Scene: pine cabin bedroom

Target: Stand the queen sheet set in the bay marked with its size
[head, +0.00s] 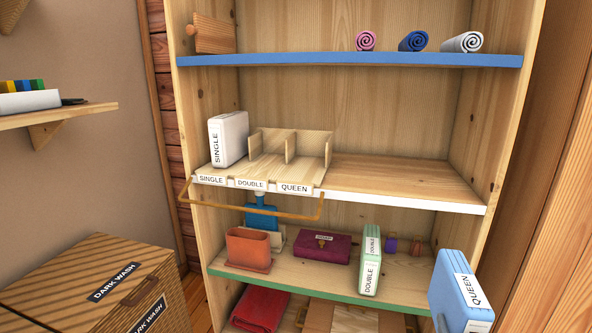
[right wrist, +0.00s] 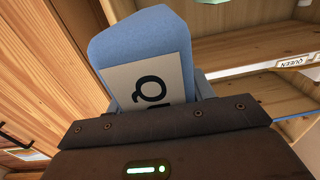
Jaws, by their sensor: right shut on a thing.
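The blue queen sheet set (head: 455,290), with a white QUEEN label, is at the lower right of the head view, in front of the shelves. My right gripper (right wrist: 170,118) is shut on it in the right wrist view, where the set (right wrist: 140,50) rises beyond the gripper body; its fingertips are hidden. The wooden divider rack (head: 268,168) stands on the middle shelf. Its right bay, marked QUEEN (head: 294,188), is empty, as is the DOUBLE bay (head: 251,184). A white single set (head: 228,138) stands in the SINGLE bay. My left gripper is not in view.
A copper-coloured rail (head: 255,212) runs below the rack's front. The middle shelf is bare right of the rack (head: 400,182). A green double set (head: 370,262) stands on the shelf below, beside a maroon case (head: 322,246). Rolled towels (head: 412,41) lie on the top shelf.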

